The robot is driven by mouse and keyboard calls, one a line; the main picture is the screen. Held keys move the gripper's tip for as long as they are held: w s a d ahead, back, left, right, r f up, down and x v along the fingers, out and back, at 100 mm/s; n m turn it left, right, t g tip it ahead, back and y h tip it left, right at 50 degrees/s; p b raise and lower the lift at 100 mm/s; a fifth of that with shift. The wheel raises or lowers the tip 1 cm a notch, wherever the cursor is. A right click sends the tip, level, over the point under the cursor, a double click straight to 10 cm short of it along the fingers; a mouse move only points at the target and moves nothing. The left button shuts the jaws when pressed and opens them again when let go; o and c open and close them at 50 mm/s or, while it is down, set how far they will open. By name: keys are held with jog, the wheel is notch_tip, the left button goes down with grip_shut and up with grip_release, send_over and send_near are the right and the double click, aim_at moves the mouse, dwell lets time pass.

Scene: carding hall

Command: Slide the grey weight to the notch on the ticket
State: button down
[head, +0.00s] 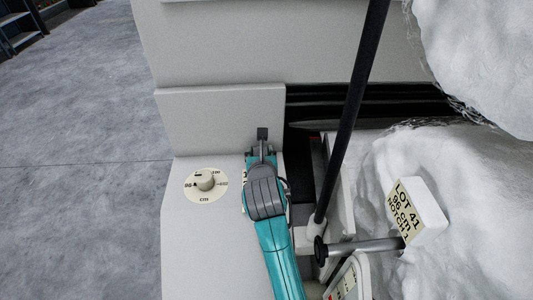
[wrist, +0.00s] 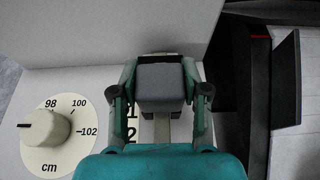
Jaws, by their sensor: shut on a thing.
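The grey weight (wrist: 161,82) is a dark block on a pale bar (wrist: 161,128) in the wrist view. It also shows in the head view (head: 262,133). My gripper (wrist: 161,95) is shut on it, with one finger on each side. The numerals 1 and 2 stand left of the bar, partly hidden by my gripper; the weight's near edge is close to the 1. The notches themselves are hidden. The ticket (head: 407,212), on a white block at the right, reads LOT 41, 96 cm, NOTCH 1.
A cream dial (head: 206,184) marked in cm is left of my gripper; its knob mark points left, by 96. A pale upright panel (head: 220,115) stands behind the weight. A black slanted rod (head: 350,115) and white fleecy masses (head: 390,165) are at the right.

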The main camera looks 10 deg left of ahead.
jog(key=c, duration=0.6)
grip_release()
jog(key=shift+w, duration=0.15)
jog(key=shift+o, duration=0.2)
jog(key=v, duration=1.2)
jog(key=shift+f, duration=0.1)
